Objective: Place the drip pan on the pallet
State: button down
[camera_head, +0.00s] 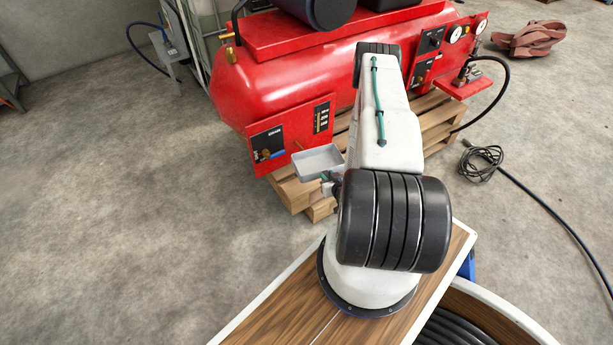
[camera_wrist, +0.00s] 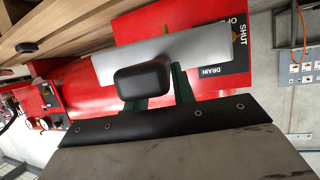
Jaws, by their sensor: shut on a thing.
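The drip pan (camera_head: 318,160) is a shallow light-grey tray. In the head view it shows over the near left corner of the wooden pallet (camera_head: 291,190), in front of the red tank. My gripper (camera_head: 331,184), partly hidden by my arm, is shut on the pan's near side. In the wrist view the pan (camera_wrist: 205,48) is a pale wall, with a black rounded block, seemingly its handle, at the green fingers of my gripper (camera_wrist: 157,88). The pallet's slats (camera_wrist: 60,18) show at the upper left there. I cannot tell whether the pan touches the pallet.
A red compressor tank (camera_head: 290,85) with a drain label stands on the pallet, close behind the pan. A black cable (camera_head: 482,163) lies coiled on the floor at the right. A brown cloth (camera_head: 527,38) lies at the back right.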

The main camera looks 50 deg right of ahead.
jog(key=s+d+f+n+y, duration=0.1)
jog(key=s+d+f, duration=0.3)
jog(key=s+f, duration=0.5)
jog(key=w+f, duration=0.3)
jog(key=w, duration=0.6)
jog(key=w+d+f+n+t+y, duration=0.1)
jog(key=w+f, duration=0.3)
jog(key=w, duration=0.5)
jog(key=shift+y, duration=0.3)
jog(key=c, duration=1.2)
grip_release()
jog(key=shift+f, duration=0.15)
jog(key=shift+o, duration=0.2)
